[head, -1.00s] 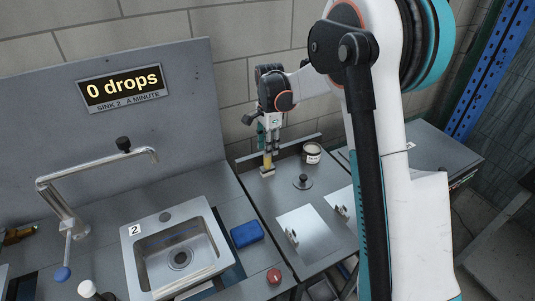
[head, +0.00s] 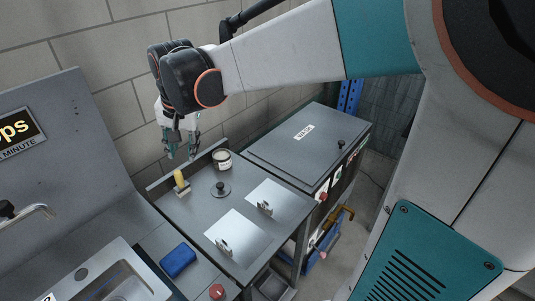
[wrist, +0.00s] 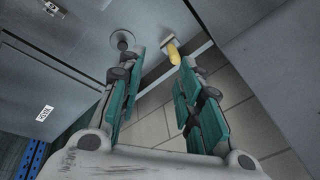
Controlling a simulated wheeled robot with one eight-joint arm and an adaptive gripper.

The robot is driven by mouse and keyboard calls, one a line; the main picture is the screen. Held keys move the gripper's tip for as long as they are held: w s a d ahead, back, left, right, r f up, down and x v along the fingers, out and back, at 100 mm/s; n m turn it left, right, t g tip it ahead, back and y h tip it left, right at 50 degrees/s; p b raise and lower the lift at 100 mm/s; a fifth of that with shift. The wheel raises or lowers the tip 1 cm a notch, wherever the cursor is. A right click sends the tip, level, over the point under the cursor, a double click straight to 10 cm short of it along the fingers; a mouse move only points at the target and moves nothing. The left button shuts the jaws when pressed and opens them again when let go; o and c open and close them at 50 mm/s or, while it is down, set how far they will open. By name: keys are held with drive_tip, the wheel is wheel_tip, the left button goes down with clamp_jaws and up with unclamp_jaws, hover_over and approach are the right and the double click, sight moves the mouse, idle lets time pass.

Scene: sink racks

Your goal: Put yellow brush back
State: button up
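The yellow brush (head: 179,178) stands upright on the grey metal counter (head: 178,212), near its back left corner, with its pale head down. It also shows in the wrist view (wrist: 172,49), just beyond the tip of the right-hand finger. My gripper (head: 181,157) is above the counter near the brush, with its fingertips higher than the handle. In the wrist view my gripper (wrist: 160,64) has its teal fingers spread apart with nothing between them. The brush appears free of the fingers.
A labelled jar (head: 222,160) and a round knobbed lid (head: 220,189) stand right of the brush. Two metal plates with handles (head: 236,236) lie nearer. A blue sponge (head: 178,260) is beside the sink (head: 112,280).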

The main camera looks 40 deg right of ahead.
drive_tip(key=s+f+n+t, duration=0.1)
drive_tip(key=s+n+t, duration=0.3)
drive_tip(key=s, duration=1.5)
drive_tip(key=n, duration=0.4)
drive_tip(key=shift+s+n, duration=0.2)
drive_tip(key=shift+n, duration=0.2)
drive_tip(key=shift+f, duration=0.1)
drive_tip(key=shift+f+b, duration=1)
